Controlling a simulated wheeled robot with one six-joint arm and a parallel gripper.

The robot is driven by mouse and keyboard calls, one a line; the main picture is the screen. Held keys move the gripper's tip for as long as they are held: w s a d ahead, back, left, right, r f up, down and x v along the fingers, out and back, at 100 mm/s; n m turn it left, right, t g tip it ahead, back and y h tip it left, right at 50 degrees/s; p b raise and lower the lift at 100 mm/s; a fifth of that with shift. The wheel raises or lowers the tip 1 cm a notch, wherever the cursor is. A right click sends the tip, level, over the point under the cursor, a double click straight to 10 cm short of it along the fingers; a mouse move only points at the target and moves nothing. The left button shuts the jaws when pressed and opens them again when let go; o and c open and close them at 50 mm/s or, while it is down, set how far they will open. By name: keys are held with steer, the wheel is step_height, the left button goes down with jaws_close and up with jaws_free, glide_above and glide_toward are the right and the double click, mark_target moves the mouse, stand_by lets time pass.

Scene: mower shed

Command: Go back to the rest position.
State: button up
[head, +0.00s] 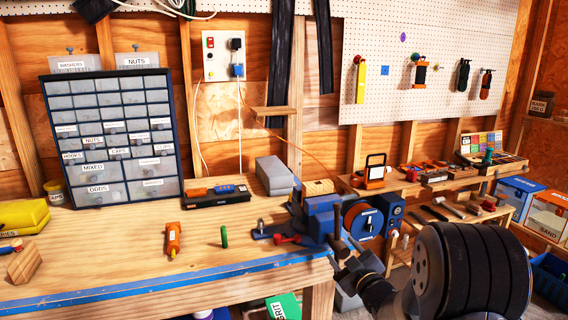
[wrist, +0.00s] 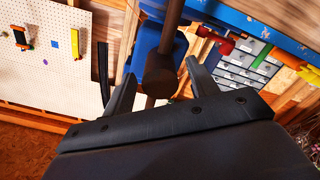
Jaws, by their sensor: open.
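My gripper (head: 350,254) is beside the blue vise (head: 322,216) at the right end of the workbench, with my dark arm reaching in from the lower right. In the wrist view my gripper (wrist: 162,68) is open, its two dark fingers apart. A dark bar and round knob of the vise (wrist: 165,40) show between and beyond the fingers. I cannot tell whether the fingers touch them. I see nothing held.
An orange lamp (head: 375,172) stands on the shelf behind the vise.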

steer(key=n+p, duration=0.2)
steer(key=n, duration=0.1)
steer(key=shift+r+p, duration=0.15)
steer(key=shift+p, duration=0.15)
steer(key=b+v, duration=0.3)
steer(key=v, duration=0.7)
steer(key=shift+s+d, duration=0.15)
steer(key=shift+s, duration=0.25)
